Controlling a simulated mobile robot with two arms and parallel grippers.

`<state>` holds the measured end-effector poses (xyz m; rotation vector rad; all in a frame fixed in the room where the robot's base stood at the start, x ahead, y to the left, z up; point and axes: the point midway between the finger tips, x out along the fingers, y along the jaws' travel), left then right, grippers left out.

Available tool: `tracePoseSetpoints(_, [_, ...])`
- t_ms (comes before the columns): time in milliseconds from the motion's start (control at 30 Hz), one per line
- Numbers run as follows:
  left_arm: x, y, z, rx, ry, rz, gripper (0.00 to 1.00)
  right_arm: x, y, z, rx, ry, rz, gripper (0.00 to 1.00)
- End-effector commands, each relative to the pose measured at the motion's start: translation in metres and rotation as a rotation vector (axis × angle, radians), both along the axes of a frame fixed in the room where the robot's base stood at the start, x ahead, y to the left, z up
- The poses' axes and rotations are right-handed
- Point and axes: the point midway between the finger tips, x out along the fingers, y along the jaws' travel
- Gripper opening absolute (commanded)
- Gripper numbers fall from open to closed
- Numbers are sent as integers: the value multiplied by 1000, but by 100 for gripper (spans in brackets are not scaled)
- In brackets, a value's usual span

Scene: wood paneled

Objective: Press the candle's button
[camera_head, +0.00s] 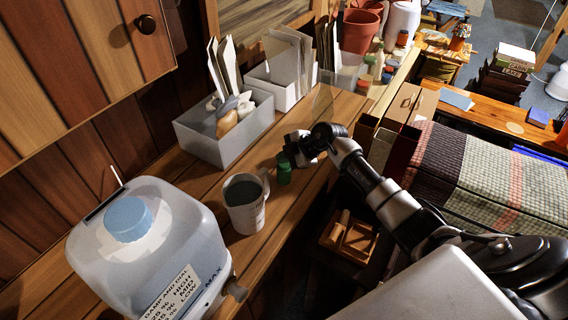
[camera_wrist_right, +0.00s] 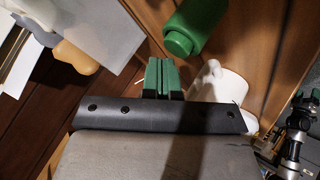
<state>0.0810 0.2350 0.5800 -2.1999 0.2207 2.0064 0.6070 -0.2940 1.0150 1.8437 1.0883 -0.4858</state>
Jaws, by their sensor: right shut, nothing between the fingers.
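A small green cylinder (camera_head: 284,172) stands on the wooden counter beside the white mug. It is the only candle-like thing near my gripper, but I cannot tell for sure that it is the candle. In the right wrist view the green cylinder (camera_wrist_right: 203,22) has a narrower round green end that may be the button. My right gripper (camera_head: 291,152) is close behind the cylinder in the head view. Its green fingers (camera_wrist_right: 161,76) are shut and empty, apart from the cylinder in the wrist view. My left gripper is not in view.
A white mug (camera_head: 244,212) of dark liquid stands close to the cylinder. A grey box (camera_head: 212,140) is behind it, and a large jug (camera_head: 190,230) with a blue cap is at front left. Bare counter (camera_head: 283,222) shows right of the mug.

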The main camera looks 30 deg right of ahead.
Motion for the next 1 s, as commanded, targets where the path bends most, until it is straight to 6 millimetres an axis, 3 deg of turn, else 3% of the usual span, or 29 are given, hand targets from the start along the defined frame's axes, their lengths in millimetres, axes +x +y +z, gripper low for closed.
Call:
tracePoseSetpoints(667, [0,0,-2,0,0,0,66,0,0,-9,0,2,1,0])
tracePoseSetpoints(1000, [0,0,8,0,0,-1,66,0,0,-1,0,2,1,0])
